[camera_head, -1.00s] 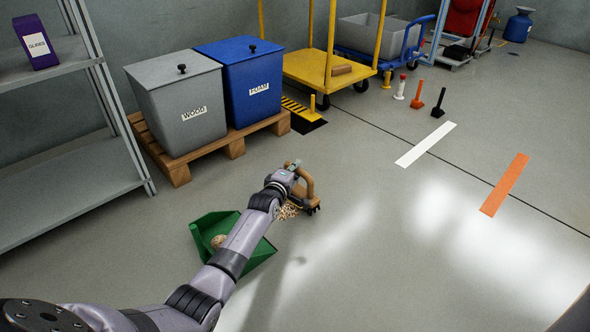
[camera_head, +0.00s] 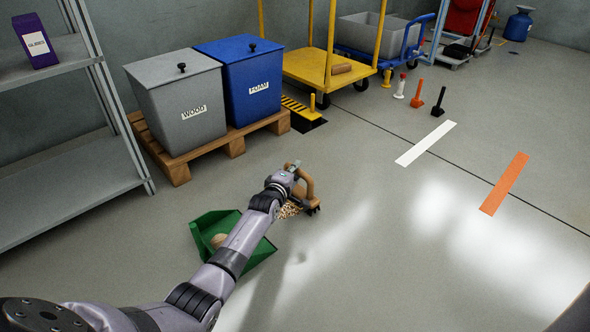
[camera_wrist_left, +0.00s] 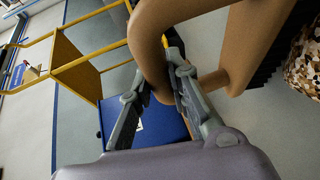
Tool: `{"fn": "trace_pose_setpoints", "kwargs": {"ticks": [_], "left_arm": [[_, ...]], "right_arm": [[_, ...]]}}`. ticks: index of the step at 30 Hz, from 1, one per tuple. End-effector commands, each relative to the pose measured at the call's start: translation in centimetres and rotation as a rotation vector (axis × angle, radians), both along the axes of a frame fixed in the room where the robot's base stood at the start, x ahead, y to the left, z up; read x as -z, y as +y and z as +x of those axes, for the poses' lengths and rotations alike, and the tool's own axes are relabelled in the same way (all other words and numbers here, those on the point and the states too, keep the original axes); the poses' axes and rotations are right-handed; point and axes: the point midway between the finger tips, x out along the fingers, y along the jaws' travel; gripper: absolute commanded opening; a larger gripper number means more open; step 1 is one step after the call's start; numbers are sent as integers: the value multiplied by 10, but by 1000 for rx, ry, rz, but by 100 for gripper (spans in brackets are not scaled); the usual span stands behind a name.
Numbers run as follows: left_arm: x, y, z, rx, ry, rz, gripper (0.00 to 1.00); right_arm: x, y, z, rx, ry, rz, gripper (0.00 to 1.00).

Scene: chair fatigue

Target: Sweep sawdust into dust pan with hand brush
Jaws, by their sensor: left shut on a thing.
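The green dust pan (camera_head: 205,226) lies on the floor, partly hidden behind my left arm, with a tan lump inside it. My left gripper (camera_head: 297,168) is shut on the tan hand brush (camera_head: 308,188) by its handle, just beyond the pan. In the left wrist view the fingers (camera_wrist_left: 158,95) close around the brush's curved handle (camera_wrist_left: 150,45), and dark bristles show at the right. A small pile of sawdust (camera_head: 289,210) lies on the floor beside the brush, on the pan's side; it also shows in the left wrist view (camera_wrist_left: 304,65). My right gripper is not in view.
Grey WOOD bin (camera_head: 180,125) and blue FOAM bin (camera_head: 250,95) stand on a pallet (camera_head: 180,171) behind the pan. A shelf (camera_head: 75,180) is at left, a yellow cart (camera_head: 325,72) at the back. The floor at right is mostly free.

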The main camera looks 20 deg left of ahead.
Motion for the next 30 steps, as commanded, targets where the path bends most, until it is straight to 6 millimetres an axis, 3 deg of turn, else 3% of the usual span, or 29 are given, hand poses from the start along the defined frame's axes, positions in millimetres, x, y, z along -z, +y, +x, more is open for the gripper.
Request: {"fn": "trace_pose_setpoints", "kwargs": {"ticks": [19, 30], "left_arm": [[6, 0, 0, 0, -2, 0, 0], [4, 7, -14, 0, 0, 1, 0]], "right_arm": [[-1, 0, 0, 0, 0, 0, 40], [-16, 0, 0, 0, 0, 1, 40]]}}
